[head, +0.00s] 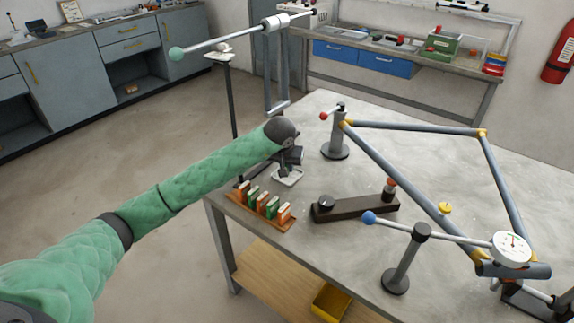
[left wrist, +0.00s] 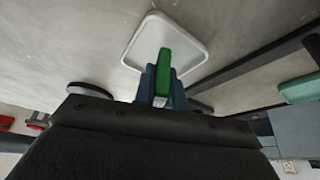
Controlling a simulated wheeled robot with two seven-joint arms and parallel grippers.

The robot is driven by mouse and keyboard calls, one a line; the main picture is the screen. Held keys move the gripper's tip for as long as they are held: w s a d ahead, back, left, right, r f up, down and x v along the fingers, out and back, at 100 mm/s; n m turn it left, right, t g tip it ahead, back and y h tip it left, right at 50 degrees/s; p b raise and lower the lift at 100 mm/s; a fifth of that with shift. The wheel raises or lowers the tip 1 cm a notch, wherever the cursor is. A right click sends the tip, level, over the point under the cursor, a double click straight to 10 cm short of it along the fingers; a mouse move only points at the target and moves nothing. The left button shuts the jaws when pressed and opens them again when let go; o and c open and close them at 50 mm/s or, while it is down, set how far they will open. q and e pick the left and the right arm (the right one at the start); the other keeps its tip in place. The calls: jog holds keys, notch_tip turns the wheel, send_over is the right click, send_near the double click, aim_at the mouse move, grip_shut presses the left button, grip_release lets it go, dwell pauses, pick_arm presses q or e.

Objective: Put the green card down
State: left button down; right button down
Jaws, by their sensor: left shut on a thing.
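My left gripper (head: 285,168) is at the far left part of the table, above a small white tray (head: 290,180). In the left wrist view its fingers (left wrist: 162,88) are shut on a green card (left wrist: 164,62). The card stands out from the fingertips, in front of the white tray (left wrist: 200,55). I cannot tell whether the card touches the tray. In the head view I cannot make out the held card. My right gripper is in neither view.
A wooden rack (head: 262,215) with several orange and green cards stands at the table's near left edge. A dark bar fixture (head: 350,208) lies right of it. A round-based post (head: 335,148) and a blue tube frame (head: 410,127) stand behind and to the right.

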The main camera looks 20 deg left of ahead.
pick_arm(q)
jog(key=shift+f, duration=0.3)
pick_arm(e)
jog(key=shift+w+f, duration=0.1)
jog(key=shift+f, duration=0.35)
pick_arm(q)
jog(key=shift+f, duration=0.1)
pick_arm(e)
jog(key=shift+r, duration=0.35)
pick_arm(q)
jog(key=c, duration=1.5)
grip_release()
jog(key=shift+o, duration=0.2)
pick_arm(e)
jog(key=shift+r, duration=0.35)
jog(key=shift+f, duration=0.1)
